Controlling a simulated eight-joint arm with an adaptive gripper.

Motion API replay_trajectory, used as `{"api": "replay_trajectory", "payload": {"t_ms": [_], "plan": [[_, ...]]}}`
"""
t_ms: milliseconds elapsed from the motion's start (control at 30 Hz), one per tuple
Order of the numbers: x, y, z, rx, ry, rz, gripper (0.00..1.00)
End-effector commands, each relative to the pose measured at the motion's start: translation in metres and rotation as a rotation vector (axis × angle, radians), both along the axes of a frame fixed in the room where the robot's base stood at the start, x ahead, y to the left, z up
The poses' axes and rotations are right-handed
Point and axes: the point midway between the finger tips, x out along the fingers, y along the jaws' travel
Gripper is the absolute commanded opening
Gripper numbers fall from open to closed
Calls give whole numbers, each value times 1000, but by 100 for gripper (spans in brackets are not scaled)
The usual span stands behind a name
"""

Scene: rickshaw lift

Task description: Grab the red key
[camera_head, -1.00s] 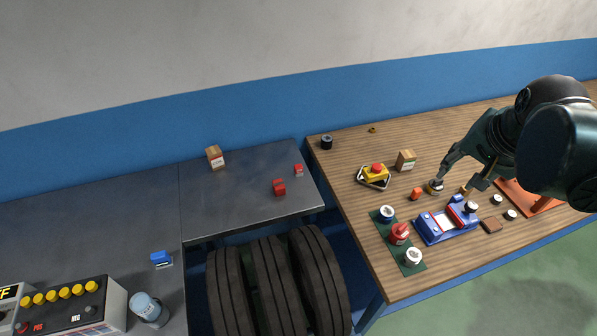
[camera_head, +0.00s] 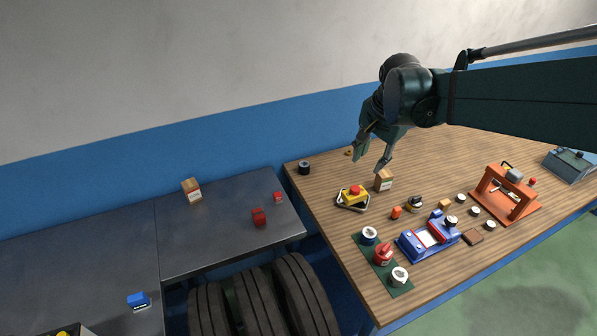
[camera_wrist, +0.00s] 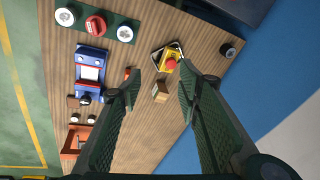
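Several red things could be the red key, and I cannot tell which is. A red switch-like piece (camera_head: 383,254) sits on a green plate (camera_head: 404,291) between two white-topped round parts, and it also shows in the wrist view (camera_wrist: 96,25). Two small red pieces, a larger one (camera_head: 258,217) and a smaller one (camera_head: 277,196), lie on the dark metal table (camera_head: 215,235). My gripper (camera_head: 369,163) is open and empty above the wooden table, near a small cardboard box (camera_head: 384,180). In the wrist view its fingers (camera_wrist: 160,78) stand wide apart.
A yellow box with a red button (camera_head: 353,195), a blue device (camera_head: 428,238) and an orange frame (camera_head: 505,195) stand on the wooden table (camera_head: 335,235). Black tyres (camera_head: 262,303) stand below, by the gap between the tables. A blue piece (camera_head: 138,300) lies on the metal table.

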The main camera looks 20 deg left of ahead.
Motion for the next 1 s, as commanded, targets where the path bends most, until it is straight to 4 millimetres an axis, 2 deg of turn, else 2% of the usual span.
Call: {"api": "replay_trajectory", "payload": {"t_ms": [33, 400, 667, 1000], "plan": [[6, 12, -6, 1, 9, -7, 34], [35, 89, -51, 5, 81, -86, 34], [48, 145, -89, 0, 130, -144, 34], [56, 220, -148, -16, 187, -221, 34]]}}
